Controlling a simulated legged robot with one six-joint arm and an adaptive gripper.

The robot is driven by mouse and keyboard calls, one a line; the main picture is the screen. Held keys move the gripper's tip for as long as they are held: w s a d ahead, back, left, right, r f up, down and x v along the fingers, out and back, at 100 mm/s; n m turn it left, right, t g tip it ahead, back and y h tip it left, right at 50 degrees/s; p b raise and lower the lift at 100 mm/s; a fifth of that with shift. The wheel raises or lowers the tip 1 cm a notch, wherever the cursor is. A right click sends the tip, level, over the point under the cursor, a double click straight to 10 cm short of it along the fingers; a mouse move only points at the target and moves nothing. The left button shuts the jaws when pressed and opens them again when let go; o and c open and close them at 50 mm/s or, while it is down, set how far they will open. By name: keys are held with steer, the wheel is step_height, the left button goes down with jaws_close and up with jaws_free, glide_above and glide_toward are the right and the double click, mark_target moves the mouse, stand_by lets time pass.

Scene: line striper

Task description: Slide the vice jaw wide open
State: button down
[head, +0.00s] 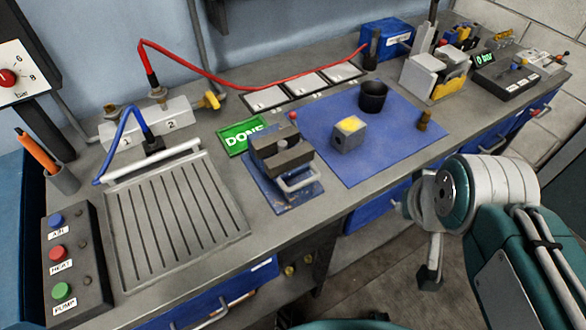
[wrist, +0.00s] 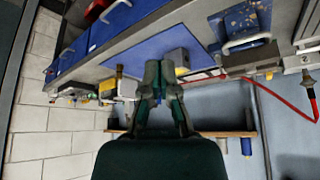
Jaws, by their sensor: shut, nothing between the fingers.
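The vice (head: 283,158) stands on its blue base plate near the front edge of the bench. It has dark grey jaw blocks, and a pale bar handle (head: 299,182) on its front side. I cannot measure the gap between the jaws from here. In the wrist view, which shows the bench inverted, the vice's blue plate (wrist: 238,20) and handle (wrist: 246,43) are at the upper right. My gripper (wrist: 162,72) is shut and empty, apart from the vice. In the head view my arm is at the right, off the bench front; its fingertips are unclear there.
A green DONE sign (head: 242,136) lies beside the vice. A blue mat (head: 390,150) to its right bears a grey block (head: 348,134), a black cup (head: 373,97) and a small brass piece (head: 424,121). A grooved plate (head: 175,215) lies left. A red hose (head: 230,85) runs behind.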

steer(key=c, duration=1.3)
jaws_free()
steer(key=shift+c, duration=0.2)
steer(key=o, duration=0.5)
steer(key=shift+o, duration=0.8)
steer(key=shift+w+a+f+g, duration=0.1)
steer(key=shift+w+f+g, duration=0.1)
steer(key=shift+g, duration=0.1)
steer(key=m+g+y, duration=0.3)
steer(key=g+y, duration=0.7)
steer(key=y, duration=0.5)
glide_toward(319, 177)
steer(key=a, duration=0.1)
steer(key=x, duration=1.1)
steer(key=shift+s+a+f, duration=0.15)
steer(key=shift+a, duration=0.05)
steer(key=shift+c, duration=0.3)
